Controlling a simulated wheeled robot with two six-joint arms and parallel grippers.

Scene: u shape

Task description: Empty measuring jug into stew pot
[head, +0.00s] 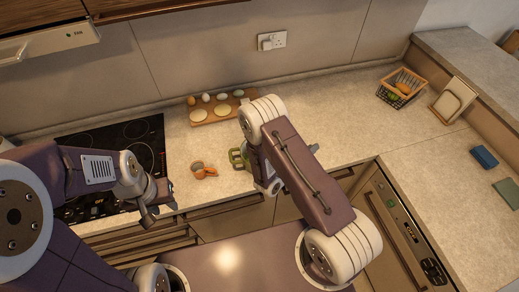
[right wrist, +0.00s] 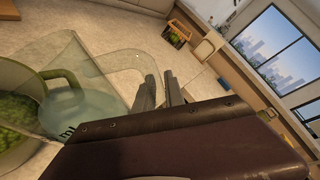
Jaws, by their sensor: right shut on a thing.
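The measuring jug (right wrist: 110,68) is clear with "ml" lettering and fills the left of the right wrist view. My right gripper (right wrist: 160,90) is shut on its handle. A green vessel with green contents (right wrist: 15,135), perhaps the stew pot, shows at the left edge, behind or through the clear wall; I cannot tell which.
A black cooktop (head: 148,130) is at left. An orange-handled item (head: 203,171) lies on the counter. A wooden egg tray (head: 217,110) stands at the back. A wire basket (head: 401,88) and a board stand at right. Counter (head: 345,105) between the tray and basket is clear.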

